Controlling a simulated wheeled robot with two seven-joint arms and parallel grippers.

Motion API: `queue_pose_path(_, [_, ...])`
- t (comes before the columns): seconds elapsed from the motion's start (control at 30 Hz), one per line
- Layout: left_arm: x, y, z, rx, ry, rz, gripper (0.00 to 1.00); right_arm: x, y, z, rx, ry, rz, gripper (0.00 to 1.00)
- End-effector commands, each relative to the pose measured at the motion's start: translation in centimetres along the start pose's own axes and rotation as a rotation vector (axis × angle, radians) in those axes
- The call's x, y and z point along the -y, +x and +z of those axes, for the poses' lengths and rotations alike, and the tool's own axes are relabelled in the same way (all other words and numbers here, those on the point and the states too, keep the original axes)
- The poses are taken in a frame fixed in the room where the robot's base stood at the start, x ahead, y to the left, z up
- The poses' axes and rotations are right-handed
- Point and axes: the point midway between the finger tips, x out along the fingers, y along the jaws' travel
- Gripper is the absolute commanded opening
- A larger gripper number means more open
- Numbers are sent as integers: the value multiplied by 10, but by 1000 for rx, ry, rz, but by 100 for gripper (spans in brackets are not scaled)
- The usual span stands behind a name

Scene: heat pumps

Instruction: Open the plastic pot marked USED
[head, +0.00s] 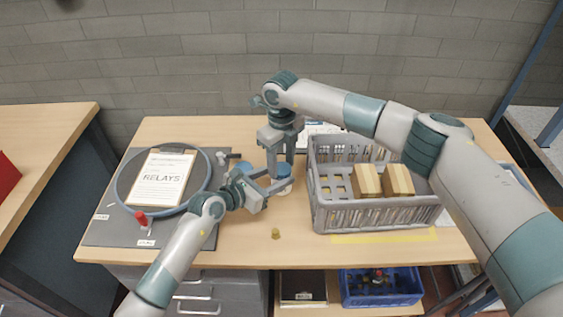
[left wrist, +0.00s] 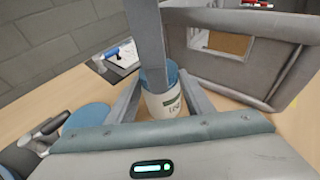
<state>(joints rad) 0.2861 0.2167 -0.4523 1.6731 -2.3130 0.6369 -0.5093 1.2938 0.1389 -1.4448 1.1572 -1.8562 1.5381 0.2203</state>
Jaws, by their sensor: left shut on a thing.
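A white plastic pot (head: 284,188) with a blue top (head: 282,171) stands near the table's middle. In the left wrist view the pot (left wrist: 164,105) shows part of a dark-lettered label, possibly starting "US". My left gripper (head: 279,185) is shut on the pot's body, one finger on either side. My right gripper (head: 281,165) points down from above, its fingers apart at the blue top. One right finger crosses in front of the pot in the left wrist view and hides part of the top. I cannot tell whether the right fingers grip the top.
A grey crate (head: 375,222) with wooden blocks stands close right of the pot. A blue round thing (head: 243,168) is just left. A clipboard marked RELAYS (head: 161,180) lies on a grey mat at left. A small yellowish object (head: 276,233) stands in front.

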Motion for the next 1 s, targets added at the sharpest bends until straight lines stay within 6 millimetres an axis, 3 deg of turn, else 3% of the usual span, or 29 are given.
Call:
queue_pose_path(0.03, [0,0,0,-1,0,0,0,0,0,0,0,0,0,23])
queue_pose_path(0.07, [0,0,0,-1,0,0,0,0,0,0,0,0,0,17])
queue_pose_path(0.3, [0,0,0,-1,0,0,0,0,0,0,0,-27,-1,16])
queue_pose_path(0.6, [0,0,-1,-1,0,0,0,0,0,0,-1,-277,-1,16])
queue_pose_path(0.9, [0,0,-1,-1,0,0,0,1,0,0,-1,-295,-1,16])
queue_pose_path(0.93, [0,0,-1,-1,0,0,0,1,0,0,-1,-295,-1,50])
queue_pose_path(1.0, [0,0,-1,-1,0,0,0,1,0,0,-1,-295,0,62])
